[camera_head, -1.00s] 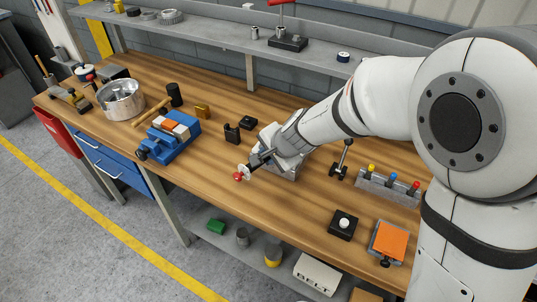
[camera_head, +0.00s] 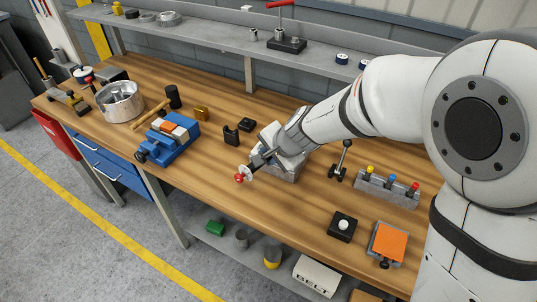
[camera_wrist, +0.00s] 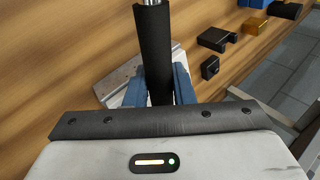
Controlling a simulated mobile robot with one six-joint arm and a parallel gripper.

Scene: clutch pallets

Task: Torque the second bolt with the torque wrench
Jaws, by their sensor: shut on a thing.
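My gripper (camera_head: 262,158) is shut on the black grip of the torque wrench (camera_wrist: 154,45). In the wrist view, the blue-grey fingers stand on both sides of the grip, and a bright metal shaft shows at the top edge. In the head view a red end with a pale disc (camera_head: 240,177) sticks out to the left of my gripper. A grey metal block (camera_head: 287,172) sits on the bench under my gripper, largely covered by it. Part of a pale block (camera_wrist: 118,83) also shows behind the grip in the wrist view. I cannot make out the second bolt or the wrench's contact with it.
A blue vise (camera_head: 170,140) stands to the left, with small black blocks (camera_head: 232,135) between. A black lever (camera_head: 341,160), a rack with coloured knobs (camera_head: 388,190), a black button box (camera_head: 342,226) and an orange plate (camera_head: 389,243) lie right. Bench front is clear near the gripper.

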